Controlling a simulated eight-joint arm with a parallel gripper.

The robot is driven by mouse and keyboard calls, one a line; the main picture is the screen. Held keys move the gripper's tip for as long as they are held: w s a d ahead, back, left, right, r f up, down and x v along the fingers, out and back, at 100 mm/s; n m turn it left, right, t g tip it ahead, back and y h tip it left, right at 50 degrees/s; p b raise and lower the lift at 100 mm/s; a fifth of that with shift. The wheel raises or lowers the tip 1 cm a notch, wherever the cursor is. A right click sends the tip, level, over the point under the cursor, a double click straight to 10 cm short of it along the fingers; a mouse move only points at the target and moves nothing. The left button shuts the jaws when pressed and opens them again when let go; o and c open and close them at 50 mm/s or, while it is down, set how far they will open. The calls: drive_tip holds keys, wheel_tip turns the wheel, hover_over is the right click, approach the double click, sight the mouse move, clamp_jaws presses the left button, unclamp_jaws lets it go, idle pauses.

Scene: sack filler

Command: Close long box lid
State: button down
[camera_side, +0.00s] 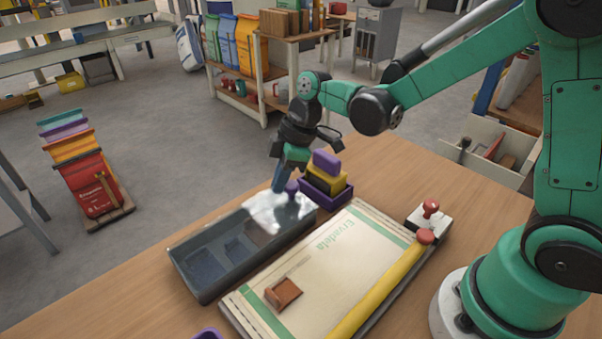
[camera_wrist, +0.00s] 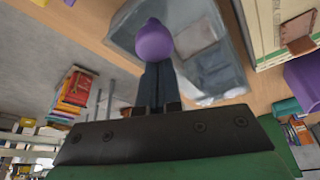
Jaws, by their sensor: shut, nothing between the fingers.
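The long grey box (camera_side: 205,270) lies on the wooden table, its near-left compartments uncovered. Its clear, shiny lid (camera_side: 275,212) covers only the far-right end and carries a purple knob (camera_side: 292,187). My gripper (camera_side: 278,187) is shut and points down over the far end, right beside the knob in the side view. In the wrist view the fingers (camera_wrist: 158,75) reach up to the knob (camera_wrist: 155,42), which overlaps their tips. The box (camera_wrist: 215,70) shows behind them. I cannot tell whether the fingers touch the knob.
A purple bin (camera_side: 325,193) with yellow and purple blocks stands close to the box's far end. A flat sack (camera_side: 335,265) with a brown block (camera_side: 284,292) and a yellow bar (camera_side: 375,293) lies right of the box. A red-knobbed device (camera_side: 431,210) stands beyond.

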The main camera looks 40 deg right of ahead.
sight(248, 204)
drive_tip(key=shift+d, duration=0.25)
drive_tip(key=a, duration=0.1)
drive_tip(key=w+a, duration=0.2)
drive_tip(key=a, duration=0.1)
drive_tip(key=shift+w, duration=0.1)
drive_tip(key=v, duration=1)
drive_tip(key=s+d+f+m+t+h, duration=0.2)
drive_tip(key=s+d+m+t, duration=0.3)
drive_tip(key=s+m, duration=0.4)
drive_tip(key=d+m+h, duration=0.1)
drive_tip(key=m, duration=0.2)
drive_tip(key=shift+s, duration=0.35)
